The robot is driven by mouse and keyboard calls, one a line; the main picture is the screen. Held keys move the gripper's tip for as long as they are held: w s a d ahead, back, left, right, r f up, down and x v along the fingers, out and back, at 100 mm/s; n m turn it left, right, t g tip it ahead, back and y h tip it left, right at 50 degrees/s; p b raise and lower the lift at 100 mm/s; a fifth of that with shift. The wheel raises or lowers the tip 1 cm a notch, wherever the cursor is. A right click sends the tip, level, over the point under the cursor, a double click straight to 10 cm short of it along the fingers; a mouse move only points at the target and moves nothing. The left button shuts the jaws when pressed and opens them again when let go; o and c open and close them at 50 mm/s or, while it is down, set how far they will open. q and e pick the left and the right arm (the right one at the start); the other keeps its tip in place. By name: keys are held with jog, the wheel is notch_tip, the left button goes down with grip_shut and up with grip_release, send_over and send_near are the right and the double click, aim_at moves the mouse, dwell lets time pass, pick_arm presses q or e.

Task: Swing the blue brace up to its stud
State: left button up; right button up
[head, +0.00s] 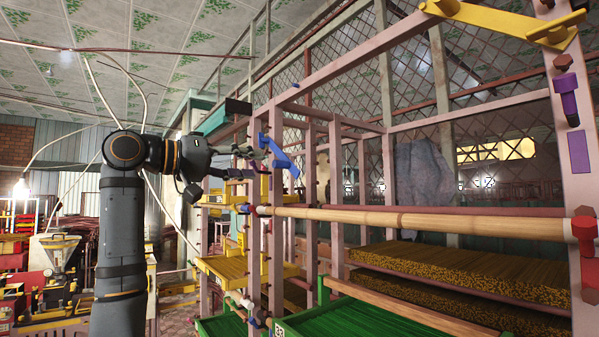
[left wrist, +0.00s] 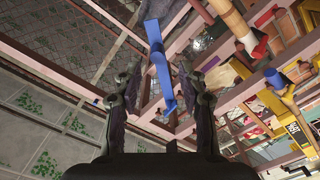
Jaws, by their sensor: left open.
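The blue brace (head: 283,157) slants down to the right beside a pink post of the rack in the head view. In the left wrist view the blue brace (left wrist: 160,70) appears as a long bar between my fingers; whether they touch it cannot be told. My left gripper (head: 258,162) is open, just left of the brace in the head view. Both fingers of the left gripper (left wrist: 157,80) show in the wrist view, spread apart. A small blue piece (head: 295,86) sits on the upper beam; whether it is the stud is unclear. My right gripper is out of view.
A long bamboo pole (head: 420,222) crosses the rack's front. Yellow trays (head: 240,271) and green trays (head: 350,318) lie below it. Pink posts and beams surround the gripper.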

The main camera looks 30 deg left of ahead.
aim_at(280, 165)
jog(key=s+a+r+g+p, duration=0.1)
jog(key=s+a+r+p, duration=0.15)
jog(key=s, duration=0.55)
pick_arm(q)
jog(key=x, duration=0.6)
jog(key=shift+w+d+r+p, duration=0.15)
jog(key=shift+d+r+p, duration=0.1)
jog(key=shift+r+p, duration=0.15)
jog(key=shift+p+x, duration=0.35)
jog(key=shift+x, duration=0.8)
jog(key=shift+a+f, duration=0.2)
jog(key=shift+a, duration=0.05)
jog(key=shift+s+a, duration=0.1)
jog(key=shift+s, duration=0.2)
jog(key=shift+w, duration=0.15)
jog(key=shift+c, duration=1.2)
jog(key=c, duration=0.5)
grip_shut()
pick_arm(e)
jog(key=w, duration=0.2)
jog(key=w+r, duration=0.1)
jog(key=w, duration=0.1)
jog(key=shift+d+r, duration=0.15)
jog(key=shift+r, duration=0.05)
